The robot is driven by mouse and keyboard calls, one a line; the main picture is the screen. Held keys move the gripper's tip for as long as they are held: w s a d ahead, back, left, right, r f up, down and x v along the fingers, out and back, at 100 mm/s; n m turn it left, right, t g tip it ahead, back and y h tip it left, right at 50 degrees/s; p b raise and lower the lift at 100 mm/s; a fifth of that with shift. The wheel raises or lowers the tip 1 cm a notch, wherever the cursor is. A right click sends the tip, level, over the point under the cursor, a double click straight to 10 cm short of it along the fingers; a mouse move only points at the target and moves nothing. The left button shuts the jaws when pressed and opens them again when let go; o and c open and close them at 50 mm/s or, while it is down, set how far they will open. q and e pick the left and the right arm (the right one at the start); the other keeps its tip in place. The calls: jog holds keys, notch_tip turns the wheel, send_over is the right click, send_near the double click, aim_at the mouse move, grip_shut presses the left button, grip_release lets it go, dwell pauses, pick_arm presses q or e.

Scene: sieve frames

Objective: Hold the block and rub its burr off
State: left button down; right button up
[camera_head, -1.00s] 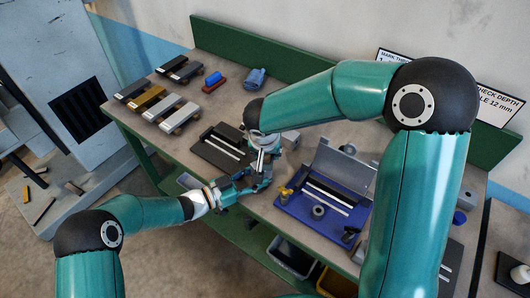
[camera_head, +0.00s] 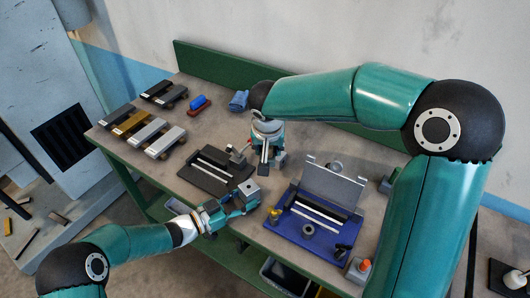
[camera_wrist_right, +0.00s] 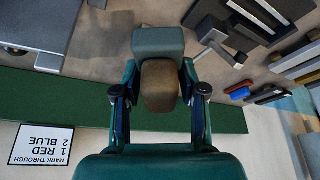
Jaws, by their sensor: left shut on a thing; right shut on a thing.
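My left gripper (camera_head: 243,203) is shut on a small grey block (camera_head: 251,187) with a dark hole in its top, over the front edge of the bench. My right gripper (camera_head: 268,156) is behind the block and apart from it. In the right wrist view my right gripper (camera_wrist_right: 160,92) is shut on a brown block-like piece (camera_wrist_right: 160,88) with a grey-green part (camera_wrist_right: 158,41) at its far end. The burr is too small to make out.
A black fixture (camera_head: 205,180) lies left of the grippers. A blue tray (camera_head: 283,222) with an upright grey plate (camera_head: 333,186) stands right. Several bars lie at the back left, near a red-and-blue item (camera_head: 200,104) and a blue cloth (camera_head: 239,101). A sign (camera_wrist_right: 41,145) is on the wall.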

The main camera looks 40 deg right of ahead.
dwell(0.3)
pick_arm(q)
jog(key=shift+c, duration=2.4)
grip_release()
jog(key=a+r, duration=0.1)
jog(key=a, duration=1.1)
